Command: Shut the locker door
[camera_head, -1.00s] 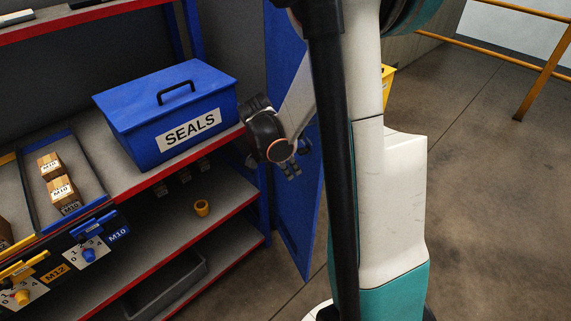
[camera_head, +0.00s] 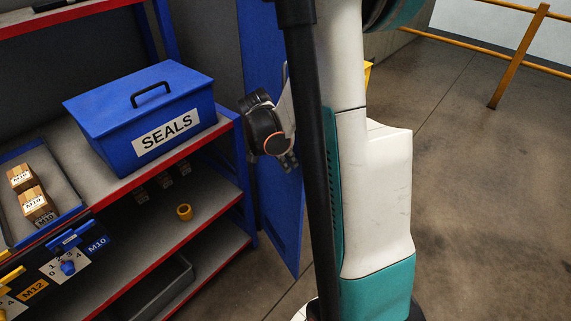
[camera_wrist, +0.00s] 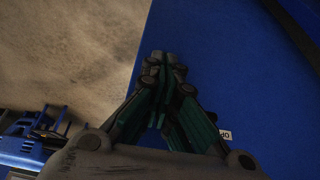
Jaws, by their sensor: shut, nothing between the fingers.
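The blue locker door (camera_head: 275,205) stands ajar in the head view, just right of the shelf unit, partly hidden behind my arm. My gripper (camera_head: 290,165) is in front of the door in the head view. In the wrist view my gripper (camera_wrist: 162,62) has its fingertips together with nothing between them, overlapping the door's edge. I cannot tell whether they touch the door.
A blue SEALS box (camera_head: 145,115) sits on the red-edged shelf, left of the door. Wooden M10 blocks (camera_head: 33,200) lie in a tray at left. A yellow ring (camera_head: 184,212) and a grey bin (camera_head: 160,290) are lower. Open floor (camera_head: 480,200) lies right, before a yellow railing (camera_head: 520,55).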

